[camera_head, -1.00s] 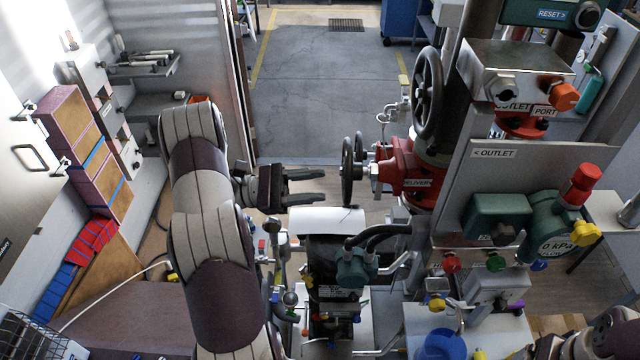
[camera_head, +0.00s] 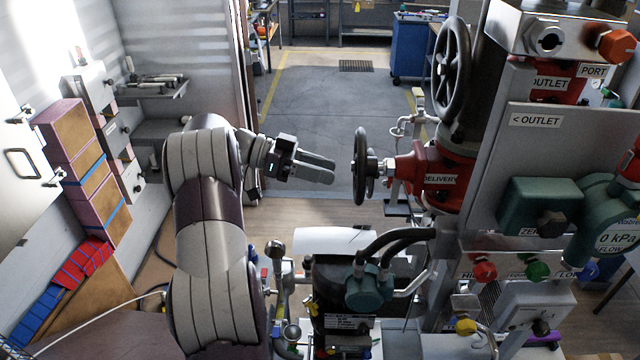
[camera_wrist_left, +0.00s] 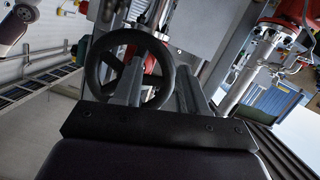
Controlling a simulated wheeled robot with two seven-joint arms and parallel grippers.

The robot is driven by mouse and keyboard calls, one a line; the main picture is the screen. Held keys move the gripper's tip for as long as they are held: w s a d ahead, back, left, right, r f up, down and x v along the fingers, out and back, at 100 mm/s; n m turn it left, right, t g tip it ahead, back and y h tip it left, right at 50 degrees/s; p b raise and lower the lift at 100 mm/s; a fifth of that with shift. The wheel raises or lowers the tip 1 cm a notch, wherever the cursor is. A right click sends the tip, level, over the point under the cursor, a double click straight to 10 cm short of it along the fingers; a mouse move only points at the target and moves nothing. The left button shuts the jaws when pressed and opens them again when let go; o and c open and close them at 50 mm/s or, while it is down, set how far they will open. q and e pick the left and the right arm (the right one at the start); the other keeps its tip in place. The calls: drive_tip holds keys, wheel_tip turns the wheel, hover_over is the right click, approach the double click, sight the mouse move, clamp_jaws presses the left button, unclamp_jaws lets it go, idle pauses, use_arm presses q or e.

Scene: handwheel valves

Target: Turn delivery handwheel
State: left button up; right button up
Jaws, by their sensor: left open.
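The delivery handwheel (camera_head: 360,166) is a dark wheel seen nearly edge-on, on the stem of the red valve body (camera_head: 428,175) labelled DELIVERY. My left gripper (camera_head: 333,168) is open and empty, its fingers pointing right at the wheel with a small gap between the tips and the rim. In the left wrist view the handwheel (camera_wrist_left: 101,46) shows face-on ahead of the left gripper (camera_wrist_left: 160,82), with the two fingers reaching toward it. One finger overlaps the wheel's middle and the other lies near its right rim. I cannot tell contact there. My right gripper does not show.
A larger dark handwheel (camera_head: 453,68) stands above and behind the delivery valve. A grey OUTLET panel (camera_head: 560,150) with a green box (camera_head: 540,205) stands to the right. Hoses and a teal fitting (camera_head: 368,290) sit below the gripper. Floor behind is clear.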

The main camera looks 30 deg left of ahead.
use_arm(q)
drive_tip(key=w+d, duration=0.1)
drive_tip(key=d+p, duration=0.1)
drive_tip(key=shift+w+d, duration=0.3)
drive_tip(key=shift+w, duration=0.05)
drive_tip(key=shift+c, duration=0.3)
drive_tip(key=shift+w, duration=0.15)
clamp_jaws()
